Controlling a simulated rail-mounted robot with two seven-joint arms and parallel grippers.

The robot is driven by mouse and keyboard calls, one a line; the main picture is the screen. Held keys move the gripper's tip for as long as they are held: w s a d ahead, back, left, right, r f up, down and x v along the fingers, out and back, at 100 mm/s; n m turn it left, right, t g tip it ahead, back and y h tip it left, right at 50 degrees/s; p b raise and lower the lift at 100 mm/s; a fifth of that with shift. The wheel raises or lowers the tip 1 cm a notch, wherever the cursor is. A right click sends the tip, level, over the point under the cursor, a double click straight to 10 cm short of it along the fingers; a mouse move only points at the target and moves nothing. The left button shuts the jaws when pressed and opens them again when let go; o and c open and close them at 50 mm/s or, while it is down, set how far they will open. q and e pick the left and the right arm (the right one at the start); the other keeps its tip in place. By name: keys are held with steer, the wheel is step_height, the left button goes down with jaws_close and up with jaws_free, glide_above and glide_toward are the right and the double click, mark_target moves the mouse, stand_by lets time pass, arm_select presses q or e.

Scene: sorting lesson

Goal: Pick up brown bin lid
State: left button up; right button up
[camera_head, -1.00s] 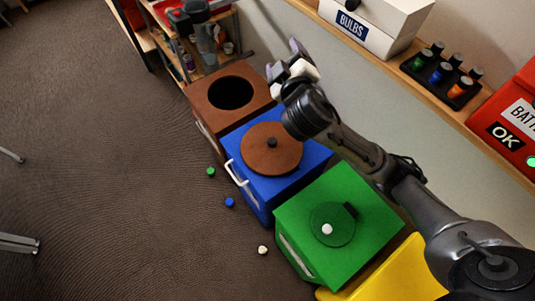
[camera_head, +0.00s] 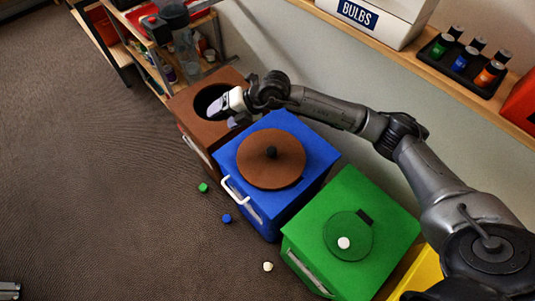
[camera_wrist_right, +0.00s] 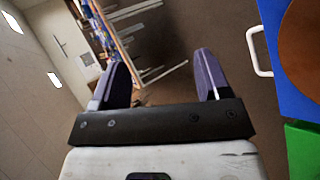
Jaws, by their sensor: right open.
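The round brown lid (camera_head: 258,172) with a dark knob (camera_head: 271,152) lies on top of the blue bin (camera_head: 318,152). Its edge also shows at the upper right of the wrist view (camera_wrist_right: 304,42). The brown bin (camera_head: 188,108) stands beyond the blue bin, with a round dark opening in its top. My right gripper (camera_head: 216,108) is over that opening, left of and behind the lid, apart from it. In the wrist view its two purple fingers (camera_wrist_right: 162,82) are spread, with nothing between them.
The green bin (camera_head: 310,228) carries a green lid with a white knob. A yellow bin (camera_head: 414,276) is partly behind my arm. Small green, blue and white pieces lie on the floor at left, otherwise mostly clear.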

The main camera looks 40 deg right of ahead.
steer(key=s+d+f+m+g+h, duration=0.3)
steer(key=d+f+m+g+h, duration=0.1)
steer(key=d+f+h, duration=0.25)
steer(key=m+g+h, duration=0.2)
steer(key=m+g, duration=0.1)
steer(key=m, duration=0.3)
glide_above(271, 150)
steer(key=f, duration=0.2)
step_height(271, 150, down, 6)
steer(key=shift+s+d+f+b, duration=0.1)
steer(key=shift+s+b, duration=0.05)
steer(key=shift+b, duration=0.8)
steer(key=shift+f, duration=0.55)
steer(key=shift+f+b, duration=1.15)
steer(key=shift+f, duration=1.5)
steer(key=shift+c, duration=0.5)
